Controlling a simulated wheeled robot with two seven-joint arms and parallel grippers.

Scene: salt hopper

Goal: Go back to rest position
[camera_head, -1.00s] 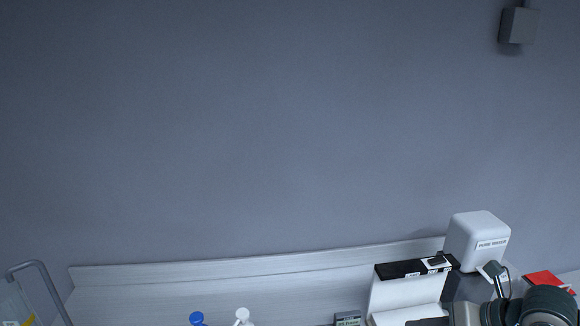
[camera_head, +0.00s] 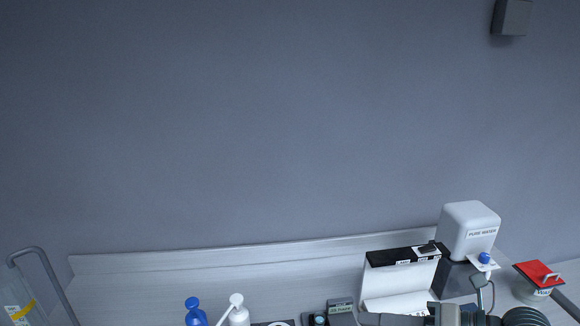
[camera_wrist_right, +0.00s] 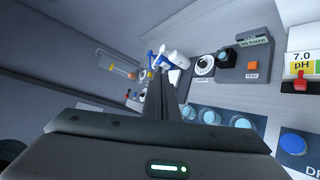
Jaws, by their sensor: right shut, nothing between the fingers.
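My right arm (camera_head: 520,316) reaches in from the lower right along the bottom edge of the head view. My right gripper (camera_head: 366,319) points left there, in front of the white holder, and is partly cut off by the frame. In the right wrist view its dark fingers (camera_wrist_right: 168,88) are together with nothing between them. My left gripper is in neither view.
The bench holds a blue-topped bottle (camera_head: 195,312), a white pump bottle (camera_head: 238,312), a grey device with a green label (camera_head: 341,307), a white holder (camera_head: 395,285), a pure water tank (camera_head: 468,230) and a red-lidded jar (camera_head: 538,275).

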